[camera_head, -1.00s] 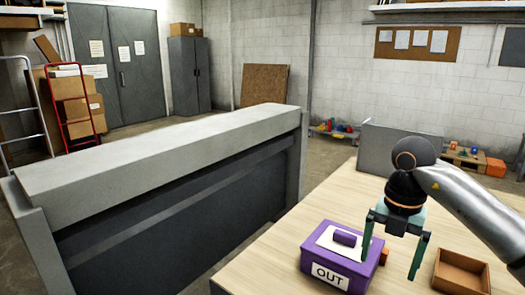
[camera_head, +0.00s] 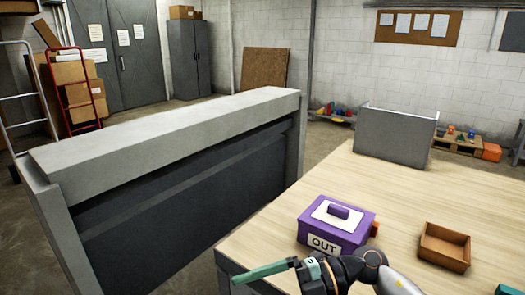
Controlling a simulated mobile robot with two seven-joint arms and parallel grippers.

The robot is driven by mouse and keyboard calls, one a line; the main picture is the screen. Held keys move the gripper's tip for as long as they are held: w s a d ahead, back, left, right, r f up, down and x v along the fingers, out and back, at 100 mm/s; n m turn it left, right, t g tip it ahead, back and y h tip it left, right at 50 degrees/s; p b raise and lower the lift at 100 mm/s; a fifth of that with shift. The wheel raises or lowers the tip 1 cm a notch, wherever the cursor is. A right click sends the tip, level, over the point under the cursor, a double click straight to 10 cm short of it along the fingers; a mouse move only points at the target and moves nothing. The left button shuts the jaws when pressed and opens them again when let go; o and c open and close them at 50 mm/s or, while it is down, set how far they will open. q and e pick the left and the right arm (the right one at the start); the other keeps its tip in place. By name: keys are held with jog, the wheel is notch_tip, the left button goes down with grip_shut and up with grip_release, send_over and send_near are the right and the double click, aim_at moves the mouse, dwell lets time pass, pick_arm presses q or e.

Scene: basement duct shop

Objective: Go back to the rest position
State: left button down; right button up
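My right gripper (camera_head: 265,271) is low at the bottom of the head view, in front of the purple box, turned sideways to point left. One teal finger shows clearly; the other is hidden or cut off, so its opening cannot be told. I see nothing held in it. The arm behind it comes in from the lower right and is partly cut off by the frame's bottom edge. My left gripper is not in view.
On the wooden table (camera_head: 420,195) are the purple box (camera_head: 357,238) marked OUT, a small orange-brown block (camera_head: 374,229) and an open brown tray (camera_head: 445,245). A grey panel (camera_head: 395,137) stands at the back. A grey barrier (camera_head: 180,130) stands left. A teal piece (camera_head: 508,290) shows at the lower right.

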jog(key=w+d+f+m+t+h+p, duration=0.1)
jog(key=w+d+f+m+t+h, duration=0.2)
jog(key=m+t, duration=0.75)
jog(key=w+d+f+m+t, duration=0.1)
jog(key=d+f+m+t, duration=0.3)
jog(key=m+t, duration=0.6)
jog(key=s+d+f+m+g+h, duration=0.4)
jog(key=s+f, duration=0.4)
jog(key=f, duration=0.3)
jog(key=s+d+f+m+g+h+p, duration=0.1)
jog(key=s+d+f+m+g+h, duration=0.3)
jog(key=s+f, duration=0.5)
jog(key=d+f+m+h, duration=0.1)
jog(key=d+m+h, duration=0.1)
jog(key=d, duration=0.1)
jog(key=shift+s+f, duration=0.2)
jog(key=shift+f, duration=0.15)
